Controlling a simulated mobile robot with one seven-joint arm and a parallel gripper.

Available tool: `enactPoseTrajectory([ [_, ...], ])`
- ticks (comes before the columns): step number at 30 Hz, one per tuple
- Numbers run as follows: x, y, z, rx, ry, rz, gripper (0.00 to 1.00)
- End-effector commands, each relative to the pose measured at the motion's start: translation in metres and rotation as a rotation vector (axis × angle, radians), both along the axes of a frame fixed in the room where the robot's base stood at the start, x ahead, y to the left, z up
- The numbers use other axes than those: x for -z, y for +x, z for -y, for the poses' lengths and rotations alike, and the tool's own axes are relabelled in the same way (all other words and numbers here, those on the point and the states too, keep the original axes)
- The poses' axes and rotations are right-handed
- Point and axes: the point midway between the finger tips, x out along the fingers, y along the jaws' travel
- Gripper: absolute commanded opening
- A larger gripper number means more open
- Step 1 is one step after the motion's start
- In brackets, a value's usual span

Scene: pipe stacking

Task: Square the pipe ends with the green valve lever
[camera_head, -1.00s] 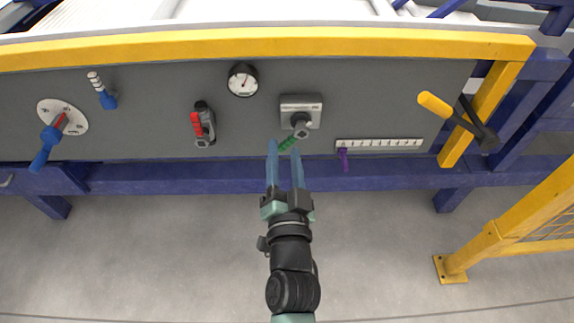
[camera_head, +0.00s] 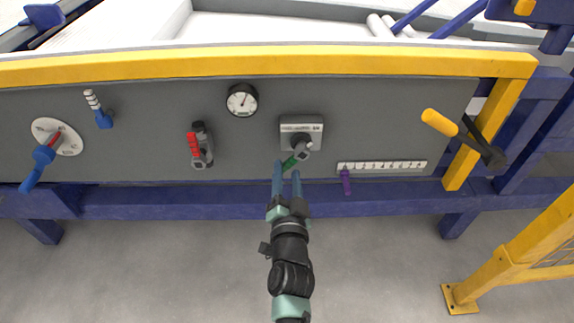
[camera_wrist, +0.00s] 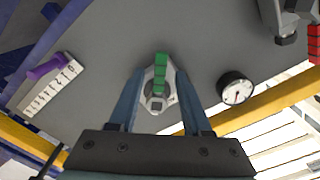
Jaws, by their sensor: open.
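The green valve lever (camera_head: 290,163) sits on a grey mounting block (camera_head: 302,131) on the panel, its green handle pointing down and left in the head view. In the wrist view the green lever (camera_wrist: 160,75) is in the middle, between my two blue fingers. My gripper (camera_head: 286,166) is open, its fingertips at the lever's handle, one on each side. I cannot tell whether either finger touches it. The pipe ends cannot be made out clearly; white pipe-like shapes (camera_head: 380,27) lie behind the panel.
A red-handled control (camera_head: 196,145) and a dial gauge (camera_head: 242,100) are to the left. A purple slider on a white scale (camera_head: 346,182) is close on the right. Farther out are a blue-handled dial (camera_head: 42,155), a small blue switch (camera_head: 103,118) and a yellow-handled lever (camera_head: 440,123).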

Motion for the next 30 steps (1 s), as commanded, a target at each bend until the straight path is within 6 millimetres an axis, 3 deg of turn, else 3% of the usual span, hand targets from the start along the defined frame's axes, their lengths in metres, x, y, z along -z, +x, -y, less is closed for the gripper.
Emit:
enactPoseTrajectory([
  [7,0.0,0.025,0.0,0.001,0.0,0.001,0.49],
  [18,0.0,0.029,0.0,0.001,0.0,-0.001,0.49],
  [26,0.0,0.029,0.0,0.0,0.0,0.0,0.04],
  [30,0.0,0.029,0.0,0.0,0.0,0.0,0.0],
])
